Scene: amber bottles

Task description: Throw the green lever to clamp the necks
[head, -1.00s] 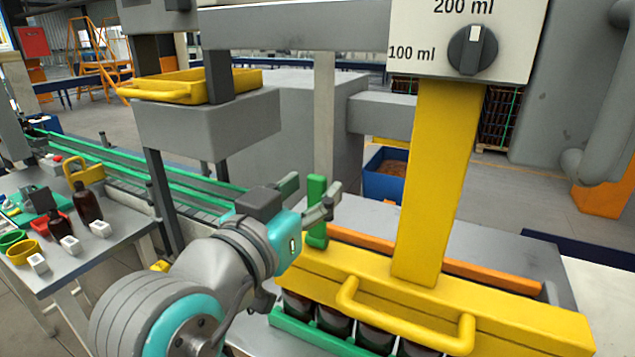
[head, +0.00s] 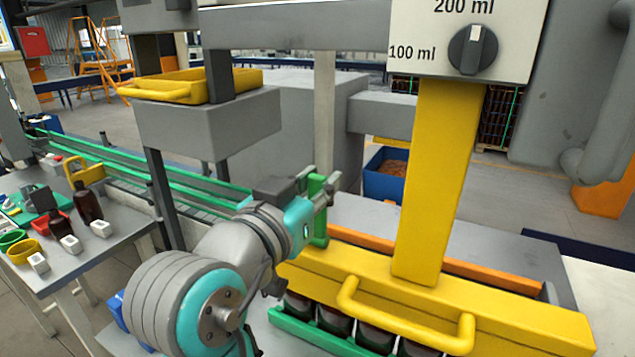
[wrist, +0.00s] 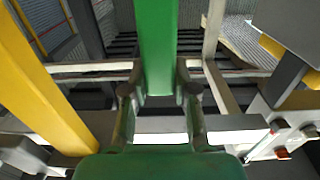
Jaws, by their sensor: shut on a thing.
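The green lever (head: 318,226) stands upright at the left end of the yellow clamp bar (head: 400,294). In the wrist view the lever (wrist: 158,45) runs up between the two fingers. My gripper (head: 322,190) is shut on the lever's upper part, and it also shows in the wrist view (wrist: 160,88). Several dark amber bottles (head: 334,319) stand in a row under the yellow bar, in a green holder (head: 300,331). Their necks are hidden by the bar.
A yellow post (head: 442,180) rises from the bar, below a dial panel (head: 440,42). A yellow handle (head: 400,325) juts from the bar's front. A side table (head: 85,262) with loose bottles and caps is at left.

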